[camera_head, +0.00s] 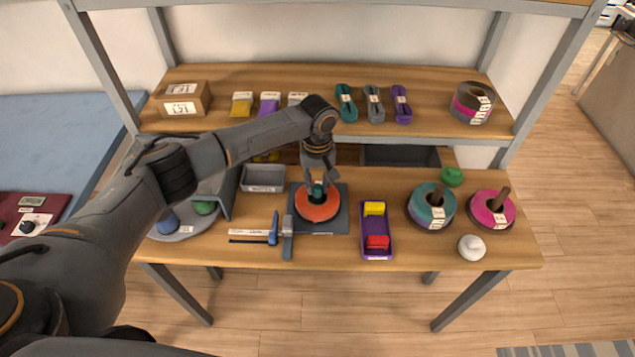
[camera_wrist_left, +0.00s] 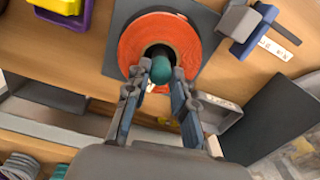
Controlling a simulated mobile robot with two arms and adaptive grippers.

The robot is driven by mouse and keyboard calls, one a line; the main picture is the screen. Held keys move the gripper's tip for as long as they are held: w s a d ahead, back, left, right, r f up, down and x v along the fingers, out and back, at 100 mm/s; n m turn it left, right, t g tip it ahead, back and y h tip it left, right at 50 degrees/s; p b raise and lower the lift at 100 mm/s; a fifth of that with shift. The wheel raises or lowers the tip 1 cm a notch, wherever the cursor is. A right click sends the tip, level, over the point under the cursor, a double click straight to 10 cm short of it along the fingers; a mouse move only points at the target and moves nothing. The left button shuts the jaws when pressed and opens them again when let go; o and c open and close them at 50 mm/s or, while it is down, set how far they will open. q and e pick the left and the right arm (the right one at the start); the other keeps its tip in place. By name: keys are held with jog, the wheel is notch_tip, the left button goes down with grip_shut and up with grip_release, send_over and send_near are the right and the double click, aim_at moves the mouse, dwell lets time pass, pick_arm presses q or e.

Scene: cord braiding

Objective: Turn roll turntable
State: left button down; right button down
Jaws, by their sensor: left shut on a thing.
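The roll turntable is a dark grey square base (camera_head: 341,218) on the table with an orange-red disc (camera_head: 318,208) on top. A teal knob (camera_head: 317,190) stands up from the disc. My left gripper (camera_head: 318,184) comes down from above and is shut on the teal knob. In the left wrist view the knob (camera_wrist_left: 161,70) sits between the two fingertips, with the orange disc (camera_wrist_left: 134,41) around it and the grey base (camera_wrist_left: 200,22) beneath. The fingers hide part of the disc's centre. My right gripper is not in view.
A purple tray (camera_head: 376,248) with yellow and red blocks is right of the base. A blue-and-grey tool (camera_head: 287,238) and a ruler lie left. Two cord rolls (camera_head: 432,207) (camera_head: 491,211) and a white round object (camera_head: 472,247) stand further right. A shelf (camera_head: 335,78) runs above.

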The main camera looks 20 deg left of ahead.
pick_arm(q)
jog(key=shift+m, duration=0.4)
jog(key=shift+m+p, duration=1.3)
jog(key=shift+m, duration=0.7)
jog(key=shift+m+p, duration=0.4)
jog(key=shift+m, duration=0.8)
jog(key=shift+m+p, duration=0.35)
jog(key=shift+m, duration=1.35)
jog(key=shift+m+p, duration=0.3)
jog(key=shift+m, duration=5.3)
jog(key=shift+m, duration=0.7)
